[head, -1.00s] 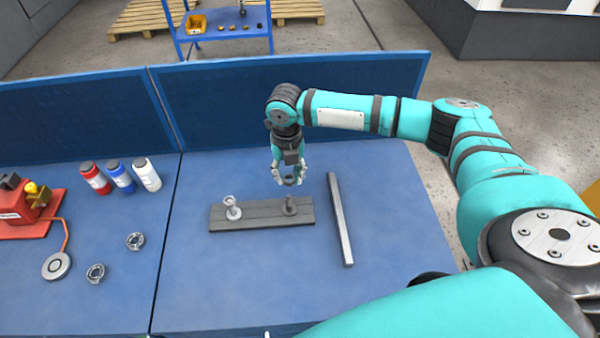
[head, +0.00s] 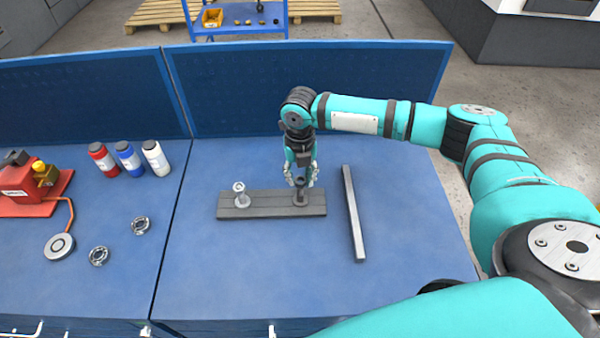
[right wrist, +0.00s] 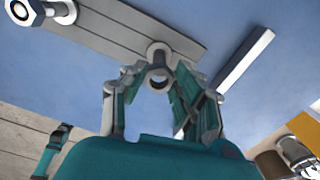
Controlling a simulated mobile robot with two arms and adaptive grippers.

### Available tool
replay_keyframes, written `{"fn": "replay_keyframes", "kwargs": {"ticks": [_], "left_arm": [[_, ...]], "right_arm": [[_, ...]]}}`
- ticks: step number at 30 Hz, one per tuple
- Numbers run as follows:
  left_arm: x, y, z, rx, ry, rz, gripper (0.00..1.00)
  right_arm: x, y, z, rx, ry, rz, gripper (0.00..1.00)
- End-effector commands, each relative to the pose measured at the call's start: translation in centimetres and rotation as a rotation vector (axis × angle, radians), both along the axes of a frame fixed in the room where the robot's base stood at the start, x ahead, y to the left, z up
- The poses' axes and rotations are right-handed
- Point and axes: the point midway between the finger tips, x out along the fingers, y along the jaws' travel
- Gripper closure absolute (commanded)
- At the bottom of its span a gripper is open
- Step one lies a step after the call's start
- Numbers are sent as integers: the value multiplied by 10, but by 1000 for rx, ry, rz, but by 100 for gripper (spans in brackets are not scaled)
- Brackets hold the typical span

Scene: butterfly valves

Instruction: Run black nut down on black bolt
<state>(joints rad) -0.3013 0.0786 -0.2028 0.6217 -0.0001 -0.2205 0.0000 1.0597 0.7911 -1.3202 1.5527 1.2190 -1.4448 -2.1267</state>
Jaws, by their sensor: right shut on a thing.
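The black bolt (head: 300,199) stands upright near the right end of a dark grey bar (head: 268,208) on the blue bench. My right gripper (head: 301,181) points down over it, shut on the black nut (head: 300,181). The nut is at the top of the bolt; whether the threads are engaged cannot be told. In the right wrist view the nut (right wrist: 159,52) shows as a ring between the fingertips, above the bar (right wrist: 115,27). The fingers partly hide the bolt. My left gripper is not in view.
A silver bolt (head: 240,196) stands at the bar's left end. A loose metal bar (head: 353,215) lies to the right. A blue panel (head: 315,90) edges the back.

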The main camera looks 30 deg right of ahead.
Motion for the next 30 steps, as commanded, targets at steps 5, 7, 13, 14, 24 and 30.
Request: {"fn": "replay_keyframes", "kwargs": {"ticks": [5, 7, 13, 14, 24, 30], "left_arm": [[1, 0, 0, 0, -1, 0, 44], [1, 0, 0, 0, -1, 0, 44], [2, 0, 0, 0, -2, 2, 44], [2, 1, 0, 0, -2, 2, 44], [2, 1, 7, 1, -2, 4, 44], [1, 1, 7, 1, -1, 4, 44]], "right_arm": [[0, 0, 0, 1, -1, 0, 100], [0, 0, 0, 1, -1, 0, 100], [0, 0, 0, 1, -1, 0, 100], [0, 0, 0, 1, -1, 0, 100], [0, 1, 0, 1, 0, 0, 100], [0, 1, -1, 1, -1, 0, 100]]}}
